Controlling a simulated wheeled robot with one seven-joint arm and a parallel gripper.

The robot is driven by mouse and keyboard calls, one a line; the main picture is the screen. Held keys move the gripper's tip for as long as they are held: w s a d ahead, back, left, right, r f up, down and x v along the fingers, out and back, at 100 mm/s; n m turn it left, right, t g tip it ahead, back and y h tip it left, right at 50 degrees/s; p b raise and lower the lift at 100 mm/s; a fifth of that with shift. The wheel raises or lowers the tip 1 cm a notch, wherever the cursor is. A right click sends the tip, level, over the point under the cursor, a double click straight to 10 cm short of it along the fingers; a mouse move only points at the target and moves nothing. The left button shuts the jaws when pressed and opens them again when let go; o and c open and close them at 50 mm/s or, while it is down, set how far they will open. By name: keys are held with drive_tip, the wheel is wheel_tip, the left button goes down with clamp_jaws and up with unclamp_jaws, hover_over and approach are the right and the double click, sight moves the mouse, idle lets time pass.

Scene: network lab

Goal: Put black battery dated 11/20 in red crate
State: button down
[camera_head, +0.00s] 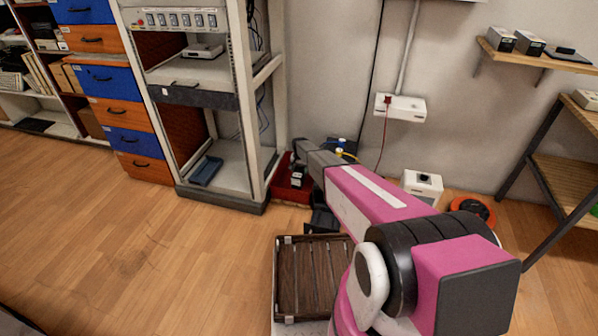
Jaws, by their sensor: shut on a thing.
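The red crate (283,191) stands on the floor beside the rack's right foot, partly hidden behind my arm. My arm reaches away from the camera, and my gripper (299,169) is at its far end, over the crate. It is shut on a small dark thing with a pale patch, which looks like the black battery (297,180). The battery is too small here to read a date. I cannot tell whether it touches the crate's bottom.
A metal rack (228,165) stands close to the crate's left. A white box (422,186) and an orange-and-black reel (473,208) are on the floor to the right. Blue and yellow items (342,150) are behind my arm. Open wooden floor lies at left.

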drive_tip(key=shift+f, duration=3.7)
drive_tip(key=shift+f, duration=0.15)
drive_tip(key=shift+c, duration=0.7)
unclamp_jaws()
drive_tip(key=r, duration=1.2)
drive_tip(key=shift+s+d+r, duration=0.1)
drive_tip(key=shift+s+r, duration=0.15)
drive_tip(key=shift+s, duration=0.1)
drive_tip(key=s+d+r+n, duration=0.1)
drive_tip(key=s+d+r, duration=0.3)
drive_tip(key=s+r, duration=0.6)
drive_tip(key=s+d+r+n, duration=0.1)
drive_tip(key=s+d+r, duration=0.3)
drive_tip(key=s+r, duration=0.6)
drive_tip(key=s+d+r+n, duration=0.1)
drive_tip(key=s+d+r, duration=0.4)
drive_tip(key=s, duration=2.1)
wheel_tip(320, 180, up, 6)
drive_tip(key=shift+s+f+n, duration=0.2)
drive_tip(key=shift+s+n, duration=0.05)
drive_tip(key=shift+n, duration=0.05)
